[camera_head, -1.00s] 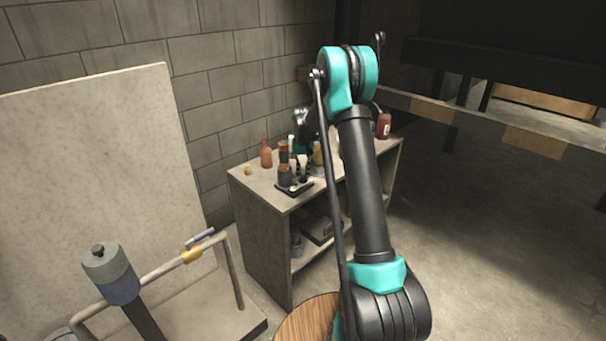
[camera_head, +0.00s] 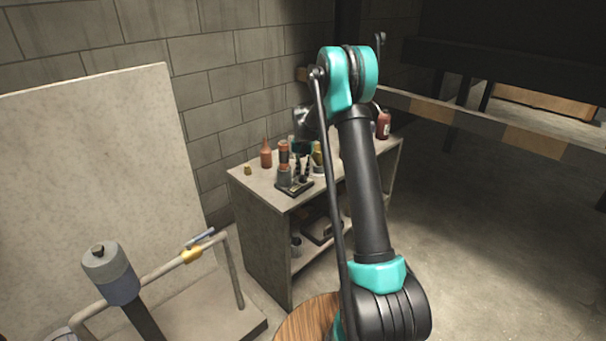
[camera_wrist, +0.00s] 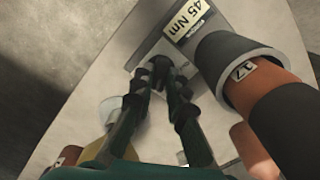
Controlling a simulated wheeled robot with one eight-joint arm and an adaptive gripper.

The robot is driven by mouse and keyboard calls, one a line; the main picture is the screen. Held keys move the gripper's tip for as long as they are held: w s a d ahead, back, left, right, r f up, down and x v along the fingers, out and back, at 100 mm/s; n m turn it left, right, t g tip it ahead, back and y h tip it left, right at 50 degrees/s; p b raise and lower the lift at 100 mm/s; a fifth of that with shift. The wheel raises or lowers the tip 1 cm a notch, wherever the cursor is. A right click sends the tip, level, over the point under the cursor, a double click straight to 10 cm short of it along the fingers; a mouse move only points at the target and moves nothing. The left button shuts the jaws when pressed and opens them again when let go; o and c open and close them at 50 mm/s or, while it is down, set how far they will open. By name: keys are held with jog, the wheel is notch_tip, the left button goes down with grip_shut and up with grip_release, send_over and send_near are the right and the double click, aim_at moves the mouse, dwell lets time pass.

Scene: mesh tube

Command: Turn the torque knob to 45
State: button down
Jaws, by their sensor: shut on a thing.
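I cannot tell whether this part is the torque knob. In the head view the stand (camera_head: 294,187) sits on the bench, with my gripper just above it, partly hidden.
The bench (camera_head: 262,190) also holds an orange bottle (camera_head: 265,155), a small yellow piece (camera_head: 248,170) and a dark red bottle (camera_head: 383,126). A bent pipe (camera_head: 160,272) stands front left. A block wall is behind the bench. Open floor lies at right.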

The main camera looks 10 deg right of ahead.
aim_at(303, 176)
jog(key=c, duration=1.5)
grip_release()
jog(key=shift+c, duration=0.2)
notch_tip(303, 176, up, 12)
